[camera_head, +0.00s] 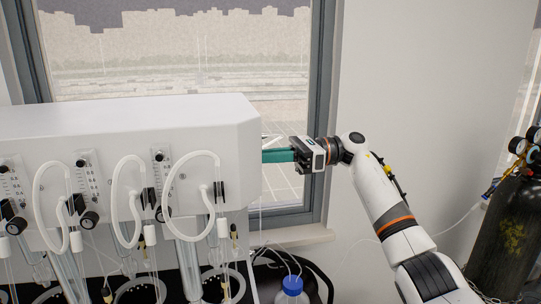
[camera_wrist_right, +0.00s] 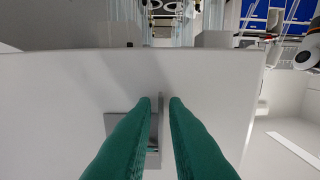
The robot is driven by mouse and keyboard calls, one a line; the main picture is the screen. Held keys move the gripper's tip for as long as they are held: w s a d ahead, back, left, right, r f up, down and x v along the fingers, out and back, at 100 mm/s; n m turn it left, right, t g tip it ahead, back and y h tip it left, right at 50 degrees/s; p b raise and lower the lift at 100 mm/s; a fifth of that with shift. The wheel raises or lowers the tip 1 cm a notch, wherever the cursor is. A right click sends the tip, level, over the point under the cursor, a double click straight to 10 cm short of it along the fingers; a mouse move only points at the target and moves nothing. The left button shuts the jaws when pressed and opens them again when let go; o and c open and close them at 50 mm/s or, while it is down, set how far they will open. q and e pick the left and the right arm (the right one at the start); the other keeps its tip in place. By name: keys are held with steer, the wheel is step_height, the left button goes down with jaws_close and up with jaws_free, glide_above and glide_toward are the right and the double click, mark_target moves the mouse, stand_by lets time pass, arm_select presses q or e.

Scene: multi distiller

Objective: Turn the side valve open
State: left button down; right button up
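The white distiller housing (camera_head: 120,125) fills the left of the head view; its side face (camera_wrist_right: 70,90) shows in the right wrist view. On that face is a grey square plate with a thin upright bar (camera_wrist_right: 154,152), which looks like the side valve. My right gripper (camera_head: 272,155) has green fingers reaching to the housing's right side; the housing hides their tips in the head view. Contact cannot be told. My left gripper is not in view.
Several white hoses (camera_head: 127,200) and black knobs line the housing's front. A blue-capped bottle (camera_head: 292,286) stands below its right end. A window (camera_head: 200,60) is behind. A dark gas cylinder (camera_head: 508,235) stands at the far right.

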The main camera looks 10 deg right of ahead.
jaws_close()
steer(key=shift+r, duration=0.1)
steer(key=r+h+p, duration=0.2)
steer(key=h+p, duration=0.1)
steer(key=h, duration=0.3)
steer(key=r+h+p, duration=0.2)
steer(key=h+p, duration=0.1)
steer(key=h, duration=0.3)
steer(key=d+r+h+p, duration=0.1)
steer(key=h+p, duration=0.2)
steer(key=h, duration=0.3)
steer(key=shift+r+p, duration=0.4)
steer(key=shift+d, duration=0.1)
steer(key=shift+o, duration=1.8)
jaws_free()
